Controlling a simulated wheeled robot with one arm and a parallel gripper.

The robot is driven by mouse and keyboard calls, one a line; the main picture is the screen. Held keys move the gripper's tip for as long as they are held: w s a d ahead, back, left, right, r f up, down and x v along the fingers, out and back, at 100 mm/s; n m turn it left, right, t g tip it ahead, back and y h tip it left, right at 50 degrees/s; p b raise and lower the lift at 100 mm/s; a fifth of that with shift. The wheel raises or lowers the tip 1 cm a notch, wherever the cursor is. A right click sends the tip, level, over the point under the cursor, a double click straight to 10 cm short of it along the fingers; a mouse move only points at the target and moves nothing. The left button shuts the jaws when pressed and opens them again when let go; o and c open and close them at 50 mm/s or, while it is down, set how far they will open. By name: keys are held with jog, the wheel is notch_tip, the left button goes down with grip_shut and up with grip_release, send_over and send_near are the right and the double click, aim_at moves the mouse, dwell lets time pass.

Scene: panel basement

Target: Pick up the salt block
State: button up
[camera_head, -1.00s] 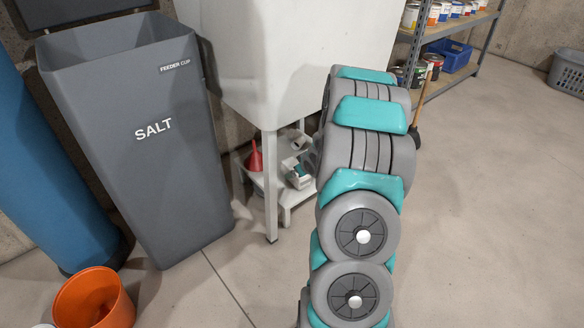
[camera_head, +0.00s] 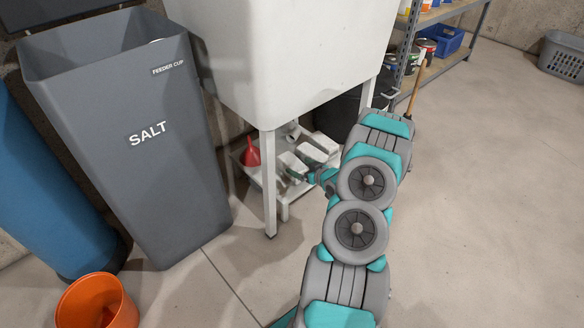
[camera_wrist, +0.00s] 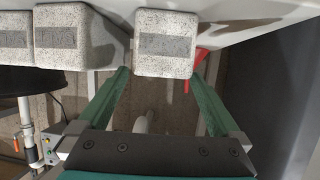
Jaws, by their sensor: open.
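Several pale speckled salt blocks, each with a grey label, sit on the low shelf under the sink. In the wrist view, one salt block (camera_wrist: 165,60) is at top centre, just ahead of my gripper (camera_wrist: 160,76). My gripper is open, its green fingertips at the left and right of that block's near end. I cannot tell whether they touch it. Two more blocks (camera_wrist: 75,58) stand to its left, close together. In the head view, my gripper (camera_head: 308,177) is small and partly hidden by the arm at the shelf, with pale blocks (camera_head: 318,148) close by.
A red funnel (camera_head: 250,153) stands on the shelf (camera_head: 258,172), left of the blocks. The sink basin (camera_head: 290,60) hangs close above, with a white leg (camera_head: 269,190) in front. A grey salt bin (camera_head: 130,150) and orange bucket (camera_head: 97,303) stand left. Floor at right is clear.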

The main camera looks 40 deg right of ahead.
aim_at(292, 165)
jog(key=x, duration=0.4)
jog(key=shift+w+a+f, duration=0.1)
jog(key=shift+f, duration=0.25)
jog(key=shift+w+f, duration=0.15)
jog(key=shift+w, duration=0.4)
jog(key=shift+c, duration=0.4)
grip_shut()
